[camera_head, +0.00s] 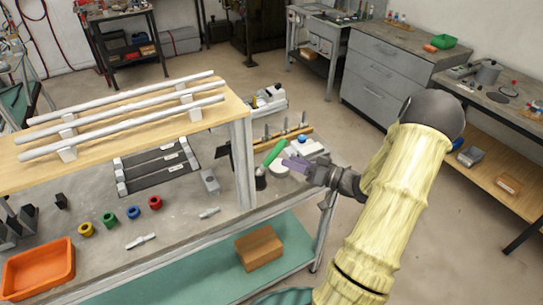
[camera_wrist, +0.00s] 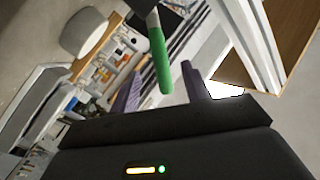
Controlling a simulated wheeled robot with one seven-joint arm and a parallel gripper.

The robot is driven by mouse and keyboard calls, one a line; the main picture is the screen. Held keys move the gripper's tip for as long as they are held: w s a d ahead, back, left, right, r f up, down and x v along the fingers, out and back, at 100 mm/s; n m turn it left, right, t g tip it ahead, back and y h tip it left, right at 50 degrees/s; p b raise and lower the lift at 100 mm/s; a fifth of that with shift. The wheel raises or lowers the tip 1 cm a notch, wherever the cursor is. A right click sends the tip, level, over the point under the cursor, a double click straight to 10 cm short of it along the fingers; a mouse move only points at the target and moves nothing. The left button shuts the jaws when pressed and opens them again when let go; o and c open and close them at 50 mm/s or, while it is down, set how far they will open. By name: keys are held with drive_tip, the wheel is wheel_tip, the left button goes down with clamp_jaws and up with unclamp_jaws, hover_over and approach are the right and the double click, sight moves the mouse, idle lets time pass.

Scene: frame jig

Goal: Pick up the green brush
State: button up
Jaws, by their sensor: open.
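The green brush (camera_head: 276,152) stands tilted at the right end of the grey workbench, its green handle pointing up and right. A dark part shows at its lower end; I cannot tell whether that is the bristles or a holder. My gripper (camera_head: 294,163) has purple fingers and is just right of the handle in the head view. In the wrist view the green handle (camera_wrist: 158,58) reaches down toward the gap between the open fingers (camera_wrist: 160,84). The fingers do not appear closed on it.
A wooden shelf (camera_head: 120,118) with white rails stands over the bench, its upright (camera_head: 243,160) close left of the brush. A white round object (camera_head: 280,169) and a blue-topped item (camera_head: 302,141) are beside the gripper. An orange bin (camera_head: 38,268) is at front left.

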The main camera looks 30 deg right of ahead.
sight(270, 159)
drive_tip(key=shift+x, duration=2)
drive_tip(key=p+x, duration=0.1)
drive_tip(key=x, duration=0.4)
drive_tip(key=shift+r+p, duration=0.15)
drive_tip(key=shift+p, duration=0.15)
drive_tip(key=shift+w, duration=0.1)
clamp_jaws()
